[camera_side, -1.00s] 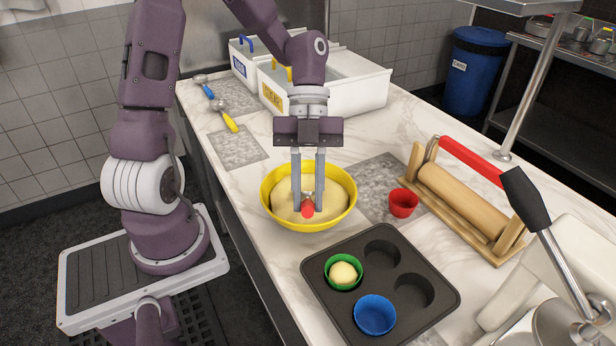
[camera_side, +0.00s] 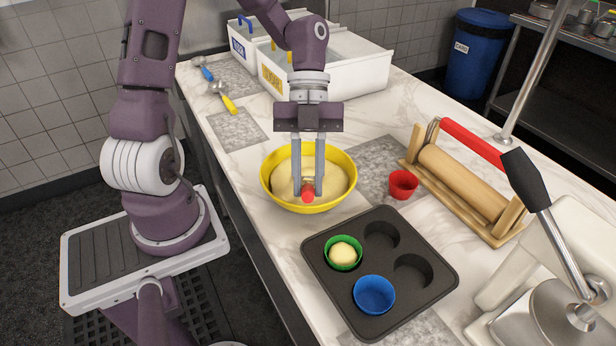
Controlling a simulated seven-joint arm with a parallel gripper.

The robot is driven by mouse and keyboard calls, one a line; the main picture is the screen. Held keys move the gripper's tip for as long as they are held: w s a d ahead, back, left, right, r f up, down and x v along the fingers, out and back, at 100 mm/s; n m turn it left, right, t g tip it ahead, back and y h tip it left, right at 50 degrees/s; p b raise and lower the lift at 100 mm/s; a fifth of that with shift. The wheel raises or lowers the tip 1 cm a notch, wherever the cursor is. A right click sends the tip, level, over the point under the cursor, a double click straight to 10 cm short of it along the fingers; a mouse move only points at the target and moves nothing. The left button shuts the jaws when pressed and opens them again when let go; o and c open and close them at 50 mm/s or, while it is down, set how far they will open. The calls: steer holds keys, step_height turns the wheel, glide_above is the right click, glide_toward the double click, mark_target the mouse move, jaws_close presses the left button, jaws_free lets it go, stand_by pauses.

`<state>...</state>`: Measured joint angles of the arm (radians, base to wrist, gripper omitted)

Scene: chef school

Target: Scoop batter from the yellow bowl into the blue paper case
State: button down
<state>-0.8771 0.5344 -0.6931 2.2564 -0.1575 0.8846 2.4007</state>
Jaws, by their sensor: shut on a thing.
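The yellow bowl (camera_side: 348,187) stands on the counter and holds pale batter (camera_side: 283,176). My gripper (camera_side: 308,188) points straight down into the bowl. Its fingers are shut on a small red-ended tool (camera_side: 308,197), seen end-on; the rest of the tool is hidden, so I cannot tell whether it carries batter. The blue paper case (camera_side: 375,295) sits in the front cup of the dark muffin tin (camera_side: 435,272) and looks empty. A green case (camera_side: 329,257) in the left cup holds a ball of batter (camera_side: 342,253).
A red case (camera_side: 403,184) stands on the counter behind the tin. A wooden stand with a rolling pin (camera_side: 462,187) is to the right, near a white machine with a lever (camera_side: 540,200). Blue- and yellow-handled scoops (camera_side: 229,104) and white bins (camera_side: 345,95) lie farther back.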

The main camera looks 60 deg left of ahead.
steer(key=shift+r, duration=3)
step_height(320, 180, up, 6)
steer(key=t+y, duration=0.2)
steer(key=y, duration=0.1)
